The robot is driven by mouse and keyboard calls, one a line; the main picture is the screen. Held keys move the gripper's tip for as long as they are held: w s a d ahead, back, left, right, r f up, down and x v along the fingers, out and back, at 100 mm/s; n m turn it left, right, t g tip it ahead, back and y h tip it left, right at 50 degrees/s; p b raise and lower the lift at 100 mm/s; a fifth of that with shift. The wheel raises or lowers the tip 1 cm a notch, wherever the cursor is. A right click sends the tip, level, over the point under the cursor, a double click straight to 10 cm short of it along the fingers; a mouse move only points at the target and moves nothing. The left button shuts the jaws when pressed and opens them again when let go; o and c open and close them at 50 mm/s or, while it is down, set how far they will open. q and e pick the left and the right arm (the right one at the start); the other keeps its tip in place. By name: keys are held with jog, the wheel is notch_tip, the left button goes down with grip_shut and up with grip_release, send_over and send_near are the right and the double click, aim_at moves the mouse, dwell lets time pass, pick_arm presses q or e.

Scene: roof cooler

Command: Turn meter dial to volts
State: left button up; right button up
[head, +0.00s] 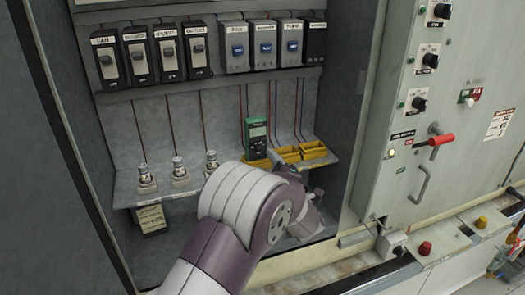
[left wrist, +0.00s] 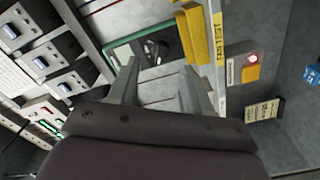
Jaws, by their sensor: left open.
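The green meter (head: 257,137) stands upright on the shelf against the cabinet's back wall, above a yellow tray. In the left wrist view the green meter case (left wrist: 122,42) is beyond my fingers, tilted in the picture. Its dark dial (left wrist: 157,52) shows partly between them; the setting is too small to read. My left gripper (left wrist: 160,78) is open, with one finger on each side of the dial area. I cannot tell whether it touches the meter. In the head view my left arm hides most of that gripper (head: 278,160). My right gripper is not in view.
Yellow trays (head: 313,150) line the shelf beside the meter and also show close to my fingers in the left wrist view (left wrist: 193,38). Several metal-topped posts (head: 180,171) stand left. Switch boxes (head: 237,49) hang above. A panel with a red handle (head: 442,139) is right.

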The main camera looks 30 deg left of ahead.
aim_at(261, 153)
pick_arm(q)
jog(key=x, duration=0.3)
jog(key=shift+a+r+p, duration=0.1)
jog(key=shift+a+p, duration=0.05)
jog(key=shift+p, duration=0.25)
jog(key=shift+w+a, duration=0.4)
jog(key=shift+w, duration=0.05)
grip_shut()
jog(key=shift+m, duration=0.4)
jog(key=m, duration=0.2)
jog(key=shift+m, duration=0.4)
jog(key=shift+m+p, duration=0.6)
jog(key=shift+m, duration=1.6)
